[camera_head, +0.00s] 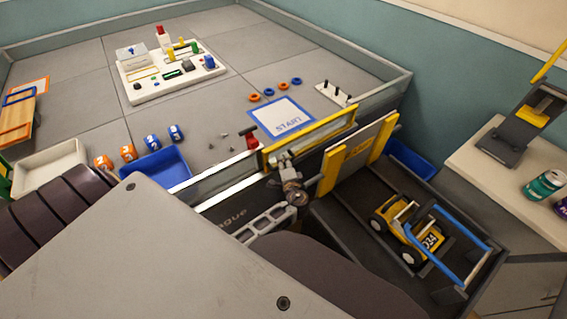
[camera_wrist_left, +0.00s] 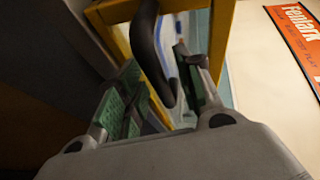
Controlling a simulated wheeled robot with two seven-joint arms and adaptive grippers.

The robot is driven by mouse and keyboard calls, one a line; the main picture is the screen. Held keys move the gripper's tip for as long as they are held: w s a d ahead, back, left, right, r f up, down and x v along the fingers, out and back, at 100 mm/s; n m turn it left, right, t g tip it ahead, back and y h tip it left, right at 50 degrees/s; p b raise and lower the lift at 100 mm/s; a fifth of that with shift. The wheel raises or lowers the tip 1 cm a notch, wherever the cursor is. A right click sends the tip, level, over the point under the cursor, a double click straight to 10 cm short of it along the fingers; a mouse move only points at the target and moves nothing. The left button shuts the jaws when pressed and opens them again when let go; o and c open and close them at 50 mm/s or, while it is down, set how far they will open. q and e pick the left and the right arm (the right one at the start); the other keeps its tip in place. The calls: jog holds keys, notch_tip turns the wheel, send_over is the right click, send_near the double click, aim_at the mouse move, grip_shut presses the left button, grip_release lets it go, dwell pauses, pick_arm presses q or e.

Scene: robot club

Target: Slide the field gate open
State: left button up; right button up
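The field gate (camera_head: 310,132) is a yellow-framed clear panel in the field's front wall, right of the middle of the head view. Its yellow frame also fills the top of the left wrist view (camera_wrist_left: 222,35). In that view a dark curved handle (camera_wrist_left: 150,50) stands in front of the frame. My left gripper (camera_head: 284,163) is at the gate's near left end. In the wrist view its fingers (camera_wrist_left: 160,95) are apart, with the handle between them. I cannot tell whether a finger touches it. My right gripper is not in view.
A grey bay below the gate holds a small yellow vehicle (camera_head: 402,222) with a blue bar. A yellow-posted panel (camera_head: 356,150) stands just right of my gripper. A blue tray (camera_head: 166,170) and a red-topped post (camera_head: 250,142) are inside the wall. A can (camera_head: 543,184) stands at right.

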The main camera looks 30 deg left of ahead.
pick_arm(q)
jog(key=shift+c, duration=0.8)
grip_shut()
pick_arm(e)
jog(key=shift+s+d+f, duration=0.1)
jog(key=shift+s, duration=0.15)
pick_arm(q)
jog(key=shift+s, duration=0.1)
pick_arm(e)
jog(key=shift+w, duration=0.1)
